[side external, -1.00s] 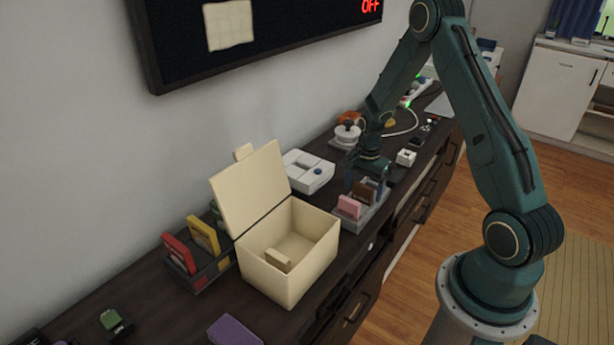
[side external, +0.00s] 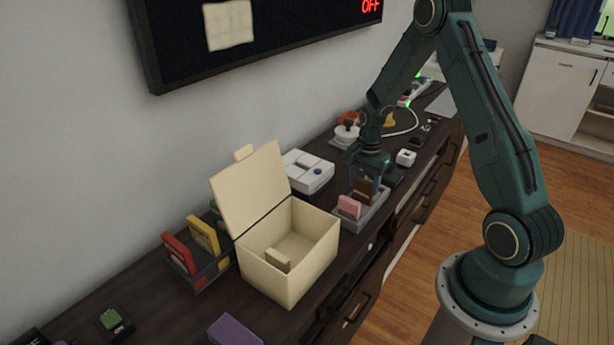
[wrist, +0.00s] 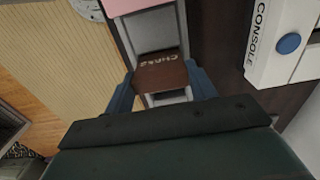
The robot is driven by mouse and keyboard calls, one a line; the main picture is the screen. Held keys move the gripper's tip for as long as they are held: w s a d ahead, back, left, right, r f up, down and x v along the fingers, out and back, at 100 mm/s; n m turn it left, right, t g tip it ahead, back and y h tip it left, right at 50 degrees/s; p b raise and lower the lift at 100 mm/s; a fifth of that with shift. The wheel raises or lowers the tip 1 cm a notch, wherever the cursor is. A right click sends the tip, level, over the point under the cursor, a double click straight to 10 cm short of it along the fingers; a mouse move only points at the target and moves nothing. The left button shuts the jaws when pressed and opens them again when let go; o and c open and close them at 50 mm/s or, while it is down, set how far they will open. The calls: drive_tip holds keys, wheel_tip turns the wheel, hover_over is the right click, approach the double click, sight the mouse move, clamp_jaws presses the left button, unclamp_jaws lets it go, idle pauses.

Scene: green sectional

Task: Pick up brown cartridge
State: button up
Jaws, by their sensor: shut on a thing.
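The brown cartridge (side external: 363,189) is between the fingers of my gripper (side external: 367,182), above or partly in the grey rack (side external: 372,214) on the dark cabinet. In the wrist view the brown cartridge (wrist: 160,72), with pale lettering on its top, sits between the two blue-grey fingers of my gripper (wrist: 161,86), which are shut on it. Its lower part is hidden, so I cannot tell whether it is clear of the rack. A pink cartridge (side external: 349,206) stands in the rack just in front of it and shows at the top of the wrist view (wrist: 130,5).
A cream box with its lid open (side external: 290,270) stands left of the rack. A second rack with red (side external: 179,254) and yellow (side external: 204,235) cartridges is further left. A white console (side external: 308,171) lies behind, near the wall. A purple block (side external: 234,331) lies in front.

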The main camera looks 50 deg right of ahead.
wheel_tip(320, 180, up, 18)
drive_tip(key=shift+r, duration=0.15)
idle(0.4)
drive_tip(key=shift+a, duration=0.1)
idle(0.4)
drive_tip(key=w+a, duration=0.1)
drive_tip(key=a, duration=1.1)
drive_tip(key=w+a, duration=0.2)
drive_tip(key=a, duration=1)
drive_tip(key=shift+w+a, duration=0.2)
drive_tip(key=shift+w, duration=0.05)
wheel_tip(320, 180, down, 16)
drive_tip(key=shift+f, duration=1.95)
